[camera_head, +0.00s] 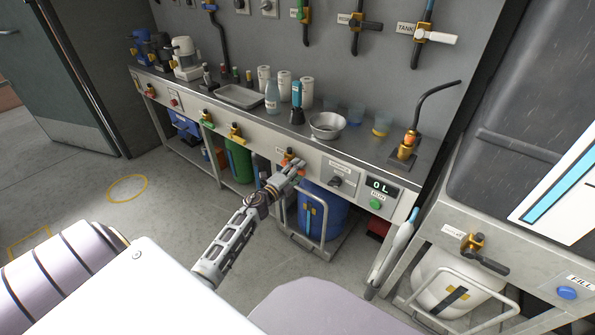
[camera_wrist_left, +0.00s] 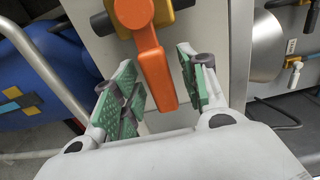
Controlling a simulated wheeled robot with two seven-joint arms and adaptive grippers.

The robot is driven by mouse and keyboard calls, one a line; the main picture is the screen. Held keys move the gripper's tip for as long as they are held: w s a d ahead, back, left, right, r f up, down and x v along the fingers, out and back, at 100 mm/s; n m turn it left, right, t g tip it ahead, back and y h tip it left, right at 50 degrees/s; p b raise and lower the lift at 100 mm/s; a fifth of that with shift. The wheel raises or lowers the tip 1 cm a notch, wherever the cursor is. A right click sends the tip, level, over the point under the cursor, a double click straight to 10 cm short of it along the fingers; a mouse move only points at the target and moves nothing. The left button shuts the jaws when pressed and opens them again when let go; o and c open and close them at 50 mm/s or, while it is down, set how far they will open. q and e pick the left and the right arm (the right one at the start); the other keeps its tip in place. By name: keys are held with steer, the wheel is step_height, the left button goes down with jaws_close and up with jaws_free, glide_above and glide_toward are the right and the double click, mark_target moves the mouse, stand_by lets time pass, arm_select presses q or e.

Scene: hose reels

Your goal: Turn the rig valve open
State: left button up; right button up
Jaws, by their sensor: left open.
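An orange valve (camera_head: 288,157) with a brass-coloured body is on the front panel of the counter, under a small label too small to read. In the left wrist view its orange handle (camera_wrist_left: 155,70) hangs downward. My left gripper (camera_head: 297,168) is at this valve. In the left wrist view my left gripper (camera_wrist_left: 160,88) is open, with one green-padded finger on each side of the handle. A gap shows on the left of the handle; the right finger is close to it, and I cannot tell whether they touch. My right gripper is not in view.
A blue drum (camera_head: 322,212) stands in a metal frame below the valve. A dark knob (camera_head: 336,181) and a display with a green button (camera_head: 376,204) are to its right. The counter (camera_head: 350,150) holds a bowl, bottles and cups. Labelled valves (camera_head: 420,38) are on the wall.

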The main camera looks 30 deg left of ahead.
arm_select(q)
steer(key=shift+w, duration=0.15)
steer(key=shift+c, duration=0.3)
jaws_close()
